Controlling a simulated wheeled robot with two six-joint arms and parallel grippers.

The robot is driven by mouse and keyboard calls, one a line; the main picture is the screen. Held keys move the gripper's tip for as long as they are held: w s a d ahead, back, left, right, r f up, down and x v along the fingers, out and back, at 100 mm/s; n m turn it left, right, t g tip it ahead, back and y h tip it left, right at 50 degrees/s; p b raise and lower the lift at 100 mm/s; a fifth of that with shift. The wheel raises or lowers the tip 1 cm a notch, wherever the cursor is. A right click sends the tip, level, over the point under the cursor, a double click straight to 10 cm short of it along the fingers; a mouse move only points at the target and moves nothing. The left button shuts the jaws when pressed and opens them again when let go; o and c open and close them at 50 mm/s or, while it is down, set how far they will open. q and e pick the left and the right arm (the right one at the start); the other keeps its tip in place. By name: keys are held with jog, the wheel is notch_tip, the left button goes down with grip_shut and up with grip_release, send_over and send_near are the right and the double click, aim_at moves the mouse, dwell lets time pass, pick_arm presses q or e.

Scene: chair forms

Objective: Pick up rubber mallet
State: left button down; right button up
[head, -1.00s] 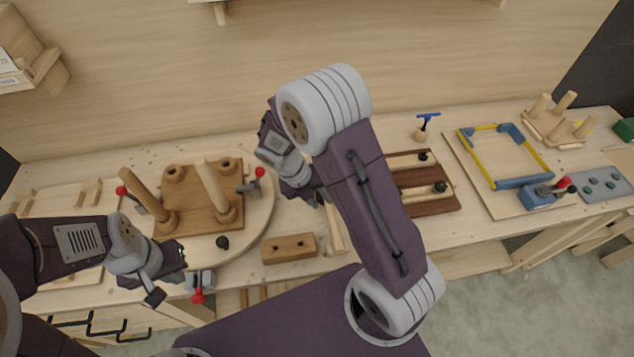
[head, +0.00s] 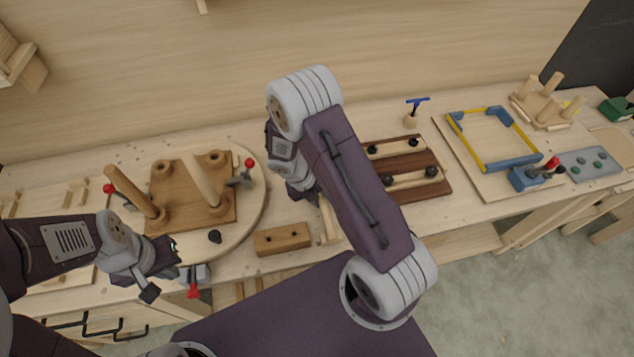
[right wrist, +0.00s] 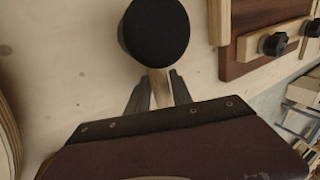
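The rubber mallet shows in the right wrist view, with a round black head (right wrist: 155,32) and a pale wooden handle (right wrist: 160,88). My right gripper (right wrist: 159,80) has one finger on each side of the handle just below the head, with no clear gap, and looks shut on it. My left gripper (head: 165,269) is open and empty at the left, near the bench's front edge.
A round board (head: 255,205) with a peg jig and red-knobbed clamps is at the left. A wooden block (head: 282,239) lies in front. A dark slatted board (head: 437,188) is right of my right arm. A blue-yellow frame (head: 470,147) lies further right.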

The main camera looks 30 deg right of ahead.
jog(key=shift+s, duration=0.1)
grip_shut()
jog(key=shift+r, duration=0.1)
dwell(1.1)
